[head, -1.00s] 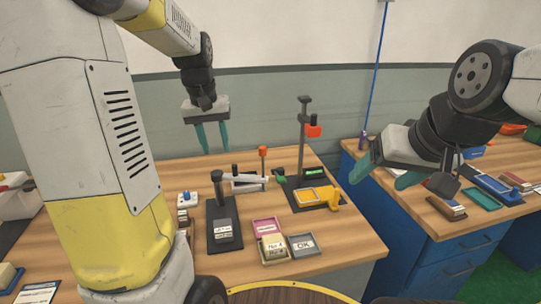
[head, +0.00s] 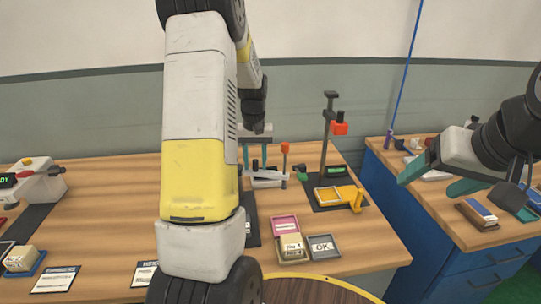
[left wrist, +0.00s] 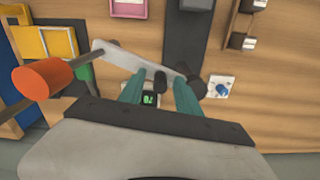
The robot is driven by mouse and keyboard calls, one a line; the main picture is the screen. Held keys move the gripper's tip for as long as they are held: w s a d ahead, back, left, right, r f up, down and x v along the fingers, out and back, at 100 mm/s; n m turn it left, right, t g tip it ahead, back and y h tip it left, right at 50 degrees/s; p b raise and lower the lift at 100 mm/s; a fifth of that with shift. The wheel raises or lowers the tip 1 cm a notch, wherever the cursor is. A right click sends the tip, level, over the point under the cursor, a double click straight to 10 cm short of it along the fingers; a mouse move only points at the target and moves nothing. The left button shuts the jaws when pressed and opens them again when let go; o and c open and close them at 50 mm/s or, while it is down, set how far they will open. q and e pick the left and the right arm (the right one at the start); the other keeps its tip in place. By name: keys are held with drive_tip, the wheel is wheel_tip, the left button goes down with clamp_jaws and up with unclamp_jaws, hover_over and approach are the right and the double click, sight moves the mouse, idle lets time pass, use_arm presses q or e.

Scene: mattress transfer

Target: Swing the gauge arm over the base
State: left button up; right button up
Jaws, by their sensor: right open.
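The gauge arm (head: 268,182) is a pale bar near the back of the wooden table. In the left wrist view the bar (left wrist: 112,54) runs from a dark pivot post (left wrist: 200,88) out to the left, off to the side of the dark base (left wrist: 188,35). In the head view my own left arm hides most of the base (head: 252,226). My left gripper (head: 256,158) is open above the bar. A black knob (left wrist: 160,80) on the bar appears between its fingers; contact cannot be told. My right gripper (head: 432,178) is open and empty at the right.
An orange-topped post (head: 285,149) stands close beside the bar; its top also shows in the left wrist view (left wrist: 45,78). A tall stand with a red clamp (head: 339,128), a yellow fixture (head: 336,194), a pink tray (head: 284,224) and a grey OK tray (head: 322,247) are nearby.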

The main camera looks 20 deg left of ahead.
use_arm(q)
drive_tip(key=shift+f, duration=0.15)
clamp_jaws()
idle(1.4)
